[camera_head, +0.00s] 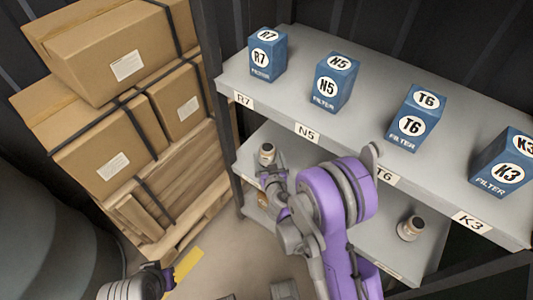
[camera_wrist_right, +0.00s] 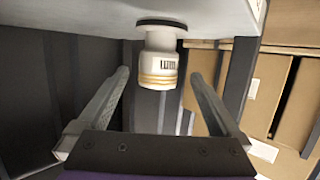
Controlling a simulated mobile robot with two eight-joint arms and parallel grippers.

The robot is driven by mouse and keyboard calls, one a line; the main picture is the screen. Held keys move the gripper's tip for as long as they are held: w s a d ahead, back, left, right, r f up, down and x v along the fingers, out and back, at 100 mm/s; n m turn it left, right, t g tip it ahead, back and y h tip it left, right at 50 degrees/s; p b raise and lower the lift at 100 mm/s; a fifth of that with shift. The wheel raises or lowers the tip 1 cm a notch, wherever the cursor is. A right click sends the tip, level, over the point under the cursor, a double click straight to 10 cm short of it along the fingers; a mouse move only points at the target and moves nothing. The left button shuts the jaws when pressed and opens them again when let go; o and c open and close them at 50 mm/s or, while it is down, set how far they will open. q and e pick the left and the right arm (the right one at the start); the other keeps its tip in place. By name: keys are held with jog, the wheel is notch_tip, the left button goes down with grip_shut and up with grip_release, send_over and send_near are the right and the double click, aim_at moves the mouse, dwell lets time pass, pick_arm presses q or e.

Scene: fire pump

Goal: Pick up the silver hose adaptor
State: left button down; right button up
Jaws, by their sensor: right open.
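A small pale silver hose adaptor (camera_head: 266,154) with a darker top stands on the lower shelf, below the R7 and N5 labels. In the right wrist view the adaptor (camera_wrist_right: 160,62) shows large, with gold bands, dark markings and a wide flange against the shelf surface. My right gripper (camera_head: 268,178) is at the near side of this adaptor, partly hidden by its own wrist. Its two fingers (camera_wrist_right: 158,98) are open, one on each side of the adaptor in that view, with visible gaps. My left arm shows only in part at the lower left; its fingers are not visible.
A similar fitting (camera_head: 410,229) stands farther right on the lower shelf. The upper shelf (camera_head: 300,95) overhangs and carries blue filter boxes (camera_head: 337,82). Cardboard boxes (camera_head: 120,60) on a pallet stand left of the rack. A rack post (camera_head: 222,130) is close to the adaptor.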

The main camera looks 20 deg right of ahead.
aim_at(266, 146)
jog(key=b+x, duration=0.1)
jog(key=x, duration=0.6)
jog(key=shift+w+d+r, duration=0.1)
jog(key=shift+w+d, duration=0.05)
jog(key=shift+w, duration=0.1)
grip_shut()
